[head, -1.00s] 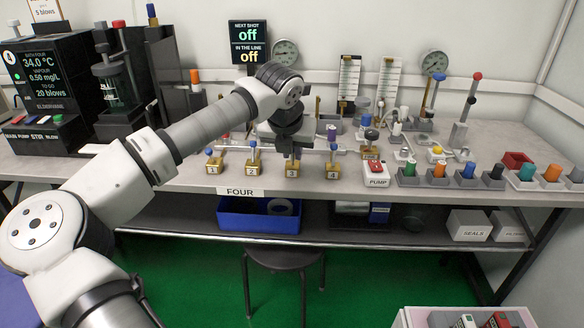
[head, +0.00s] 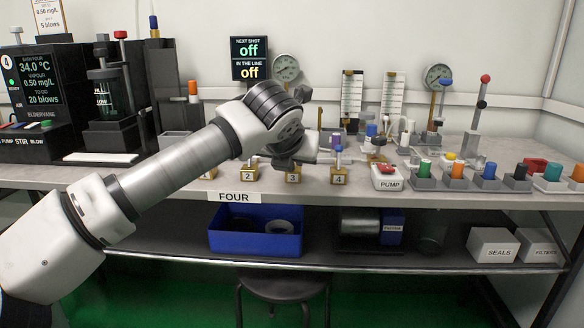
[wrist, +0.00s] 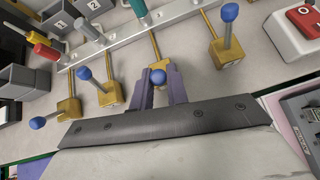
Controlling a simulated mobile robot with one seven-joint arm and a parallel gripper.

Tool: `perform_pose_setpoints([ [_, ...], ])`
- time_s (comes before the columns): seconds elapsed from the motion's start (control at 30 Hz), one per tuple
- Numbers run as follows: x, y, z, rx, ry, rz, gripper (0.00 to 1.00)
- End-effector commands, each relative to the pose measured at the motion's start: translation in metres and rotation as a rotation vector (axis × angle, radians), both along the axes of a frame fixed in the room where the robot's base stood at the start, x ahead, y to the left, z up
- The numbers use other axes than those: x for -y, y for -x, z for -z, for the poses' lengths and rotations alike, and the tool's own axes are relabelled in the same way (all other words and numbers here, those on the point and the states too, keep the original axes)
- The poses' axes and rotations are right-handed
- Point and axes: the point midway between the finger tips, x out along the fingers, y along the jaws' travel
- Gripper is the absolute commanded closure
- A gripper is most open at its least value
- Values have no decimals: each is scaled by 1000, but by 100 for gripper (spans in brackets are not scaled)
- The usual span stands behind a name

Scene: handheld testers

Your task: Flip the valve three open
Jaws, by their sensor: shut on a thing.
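Brass valve three (head: 293,175), a block labelled 3, stands in the row at the bench's front edge. My gripper (wrist: 160,86) is over it, its two purple fingers shut around the blue knob (wrist: 158,76) of valve three's lever. The fingers and wrist hide most of that lever, so I cannot tell its tilt. Valve four (head: 339,176) is just right of it, its blue-knobbed lever (wrist: 228,22) clear of my gripper. Valve two (head: 249,173) is to the left; its blue knob (wrist: 84,73) leans away. Valve one (wrist: 68,110) is farthest left, its lever lying leftward.
The red-topped pump switch (head: 387,178) is right of valve four. Several coloured plugs in grey holders (head: 457,180) line the bench further right. A metal rail (wrist: 125,42) runs behind the valves. A display (head: 249,58) reads off twice. A blue bin (head: 225,240) sits below.

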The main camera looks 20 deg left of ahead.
Motion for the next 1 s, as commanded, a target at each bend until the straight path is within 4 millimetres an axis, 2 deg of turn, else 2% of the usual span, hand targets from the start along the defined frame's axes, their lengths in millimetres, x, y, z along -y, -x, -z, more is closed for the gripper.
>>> perform_pose_setpoints([
  [0.47,0,0,-1,12,-3,1,100],
  [0.5,0,0,-1,12,-3,1,82],
  [0.63,0,0,-1,11,-3,1,65],
  [1.0,1,4,-4,10,-3,0,63],
])
